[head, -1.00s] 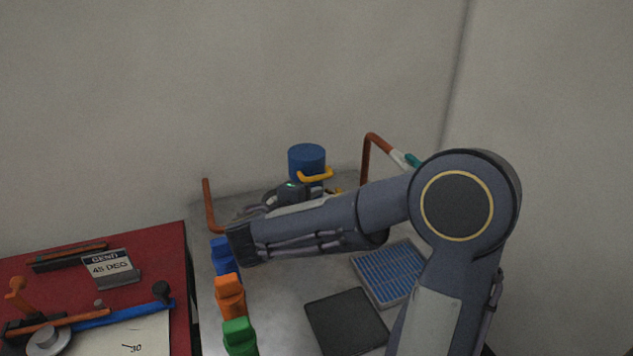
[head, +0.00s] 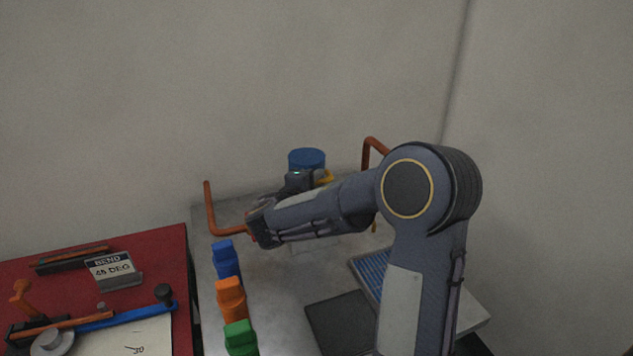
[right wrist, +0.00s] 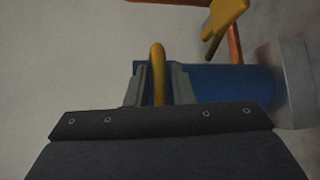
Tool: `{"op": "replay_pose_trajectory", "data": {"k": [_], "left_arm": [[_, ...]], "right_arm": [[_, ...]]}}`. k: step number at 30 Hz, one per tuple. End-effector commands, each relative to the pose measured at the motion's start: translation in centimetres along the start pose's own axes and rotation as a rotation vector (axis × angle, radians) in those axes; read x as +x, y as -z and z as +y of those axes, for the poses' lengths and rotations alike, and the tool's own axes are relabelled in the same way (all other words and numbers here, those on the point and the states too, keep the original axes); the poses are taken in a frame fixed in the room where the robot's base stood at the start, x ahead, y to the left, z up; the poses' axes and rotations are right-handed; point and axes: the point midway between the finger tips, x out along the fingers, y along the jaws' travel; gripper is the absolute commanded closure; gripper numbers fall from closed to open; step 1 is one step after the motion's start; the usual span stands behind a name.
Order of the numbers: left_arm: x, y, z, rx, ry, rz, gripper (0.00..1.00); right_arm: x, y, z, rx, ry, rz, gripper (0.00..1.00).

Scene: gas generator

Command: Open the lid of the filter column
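The filter column's blue cylindrical top (head: 307,159) stands at the back of the grey table, behind my right arm. In the right wrist view its blue side (right wrist: 225,84) lies just beyond the fingers. A yellow handle (right wrist: 158,72) stands between the two fingers of my right gripper (right wrist: 158,88), which are close together and appear shut on it. In the head view my right gripper (head: 300,180) is in front of the column and its fingers are mostly hidden. The blue top looks upright and in place. My left gripper is not in view.
Copper pipes (head: 211,208) rise beside the column. Blue, orange (head: 231,299) and green clamps line the table's left edge. A dark plate (head: 340,322) and a blue-ribbed filter panel (head: 371,272) lie nearer. A red bench (head: 165,262) with tools is at left.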

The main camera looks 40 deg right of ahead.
Motion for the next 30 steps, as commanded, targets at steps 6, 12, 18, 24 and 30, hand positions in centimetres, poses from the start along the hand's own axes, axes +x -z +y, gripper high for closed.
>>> {"op": "replay_pose_trajectory", "data": {"k": [6, 12, 18, 24, 30], "left_arm": [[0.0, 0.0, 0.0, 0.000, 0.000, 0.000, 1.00], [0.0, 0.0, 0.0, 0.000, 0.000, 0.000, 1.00], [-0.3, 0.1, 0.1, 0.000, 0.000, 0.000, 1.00], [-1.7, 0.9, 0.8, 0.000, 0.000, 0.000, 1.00], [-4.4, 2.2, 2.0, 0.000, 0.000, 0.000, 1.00]], "right_arm": [[0.0, 0.0, 0.0, 0.000, 0.001, 0.000, 0.99], [-0.1, 0.0, 0.0, 0.000, 0.001, 0.000, 1.00], [-0.1, 0.0, 0.2, -0.005, 0.008, 0.000, 1.00], [-0.2, -0.1, 1.6, -0.047, 0.049, 0.001, 1.00], [-0.1, 0.0, 4.0, -0.139, 0.142, 0.003, 1.00]]}}
